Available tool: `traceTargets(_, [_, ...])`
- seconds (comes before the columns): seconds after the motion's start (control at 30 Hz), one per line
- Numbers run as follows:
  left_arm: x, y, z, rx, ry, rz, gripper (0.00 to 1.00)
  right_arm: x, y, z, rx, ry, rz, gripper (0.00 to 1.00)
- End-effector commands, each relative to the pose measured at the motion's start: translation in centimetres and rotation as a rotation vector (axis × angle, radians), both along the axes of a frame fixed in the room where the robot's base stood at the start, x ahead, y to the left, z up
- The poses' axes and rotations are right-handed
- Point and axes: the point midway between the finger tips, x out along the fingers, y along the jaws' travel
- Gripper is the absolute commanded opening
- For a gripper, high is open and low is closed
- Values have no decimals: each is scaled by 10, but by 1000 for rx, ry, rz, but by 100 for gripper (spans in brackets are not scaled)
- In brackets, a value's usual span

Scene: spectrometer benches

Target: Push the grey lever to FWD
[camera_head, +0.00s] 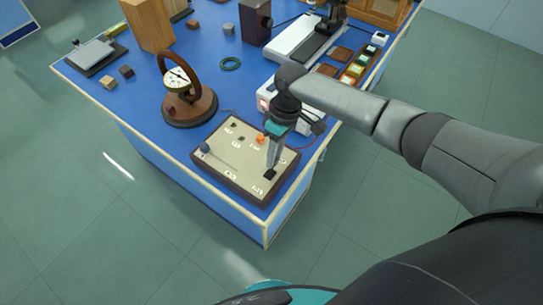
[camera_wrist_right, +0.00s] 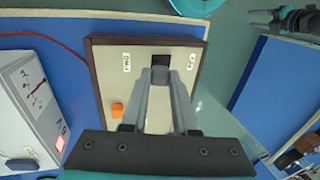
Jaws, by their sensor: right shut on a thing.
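A beige control panel (camera_head: 232,152) with a dark frame lies at the near corner of the blue bench; it also fills the middle of the right wrist view (camera_wrist_right: 108,88). My right gripper (camera_head: 270,170) points down onto its right part. Its fingers are shut on the grey lever at a dark slot (camera_wrist_right: 160,61) between two printed labels. The fingers hide most of the lever. The labels are too small to read surely. A blue-grey ball knob (camera_head: 205,148) stands at the panel's left side. My left gripper (camera_wrist_right: 272,20) appears far off in the right wrist view, its jaws unclear.
An orange knob (camera_head: 260,139) sits on the panel close to my gripper. A white instrument box (camera_wrist_right: 30,105) stands beyond the panel, with a red cable. A round gauge on a brown base (camera_head: 190,107) stands at left. Open floor lies past the bench's near corner.

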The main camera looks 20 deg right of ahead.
Motion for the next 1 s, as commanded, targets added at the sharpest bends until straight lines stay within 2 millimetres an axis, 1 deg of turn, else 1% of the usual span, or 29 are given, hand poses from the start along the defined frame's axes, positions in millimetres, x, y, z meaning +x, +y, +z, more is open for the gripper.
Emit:
traceTargets(0.03, [0,0,-5,0,0,0,50,3,-2,-2,26,21,-6,0])
traceTargets(0.2, [0,0,-17,0,0,0,50,8,-7,-6,106,80,-4,0])
traceTargets(0.4, [0,0,-28,0,0,0,50,10,-11,-7,166,127,-1,0])
traceTargets(0.6, [0,0,-31,0,0,0,50,11,-13,-7,190,145,0,0])
traceTargets(0.93, [0,0,-31,0,1,0,50,11,-13,-6,190,146,-1,0])
traceTargets(0.97, [0,0,-31,0,1,0,50,12,-13,-6,190,146,-1,29])
traceTargets(1.0, [0,0,-31,0,1,0,50,12,-13,-6,190,146,-1,33])
